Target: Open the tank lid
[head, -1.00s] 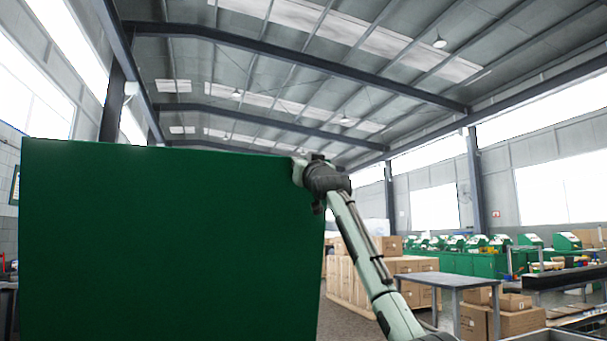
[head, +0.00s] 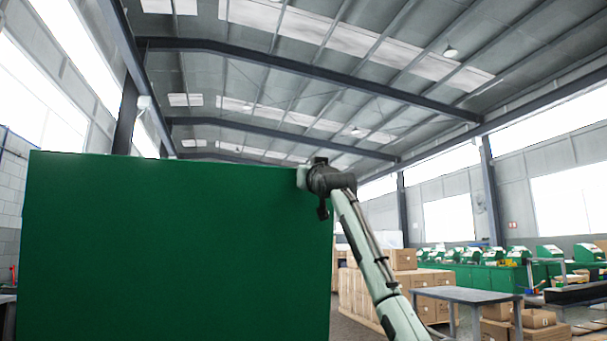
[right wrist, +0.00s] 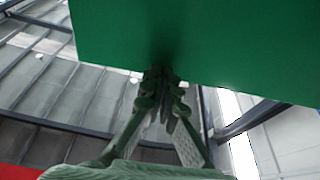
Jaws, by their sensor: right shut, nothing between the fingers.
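A large flat green panel (head: 170,250), which looks like the raised tank lid, stands in front of me and fills the left half of the head view. My right gripper (head: 302,178) is at its upper right corner, with the arm reaching up from the lower right. In the right wrist view the closed fingers (right wrist: 160,75) meet at the near edge of the green panel (right wrist: 210,45), touching it or very close; I cannot tell which. Nothing is between the fingers. The tank body is not visible. My left gripper is not in view.
Stacked cardboard boxes (head: 385,290) and a grey table (head: 465,296) stand to the right behind my arm. A row of green machines (head: 500,256) runs along the back right. The panel hides what lies behind it.

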